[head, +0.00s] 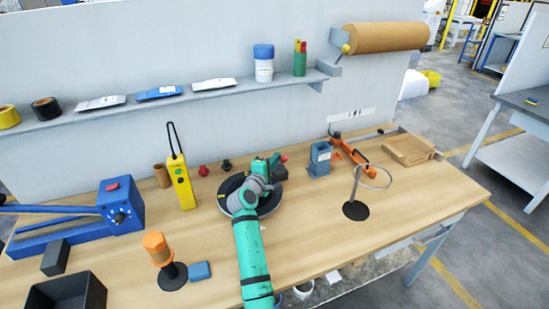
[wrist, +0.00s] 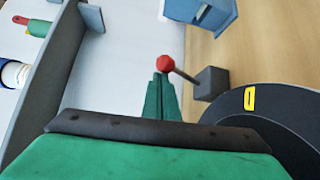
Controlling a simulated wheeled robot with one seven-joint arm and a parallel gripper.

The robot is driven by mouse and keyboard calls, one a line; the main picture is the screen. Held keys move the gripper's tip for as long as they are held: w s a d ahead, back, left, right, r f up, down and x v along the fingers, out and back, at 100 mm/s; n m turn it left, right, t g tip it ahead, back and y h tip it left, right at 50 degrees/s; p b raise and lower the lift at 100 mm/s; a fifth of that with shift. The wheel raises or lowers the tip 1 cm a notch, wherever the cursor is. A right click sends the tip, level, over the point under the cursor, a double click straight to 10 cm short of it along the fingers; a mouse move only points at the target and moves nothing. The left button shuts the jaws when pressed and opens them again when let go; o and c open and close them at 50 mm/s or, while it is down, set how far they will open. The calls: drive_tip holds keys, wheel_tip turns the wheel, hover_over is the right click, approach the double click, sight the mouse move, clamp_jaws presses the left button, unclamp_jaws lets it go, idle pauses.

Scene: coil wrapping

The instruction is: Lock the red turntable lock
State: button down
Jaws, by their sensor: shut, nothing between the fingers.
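The turntable (head: 230,186) is a black disc on the bench, partly hidden under my arm. In the wrist view its dark rim (wrist: 285,105) carries a yellow mark. The lock is a dark block (wrist: 210,82) beside the rim with a thin lever ending in a red ball knob (wrist: 166,63). The lever slants from the block toward my fingers.
A blue holder (head: 320,158) and an orange tool (head: 348,155) stand right of the lock. A ring on a post (head: 356,190) is nearer the right front. A yellow remote (head: 182,183) stands left of the turntable. A wall shelf (head: 200,90) runs behind.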

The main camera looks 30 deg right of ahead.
drive_tip(key=shift+s+f, duration=0.2)
drive_tip(key=shift+s, duration=0.1)
drive_tip(key=shift+s, duration=0.1)
idle(0.4)
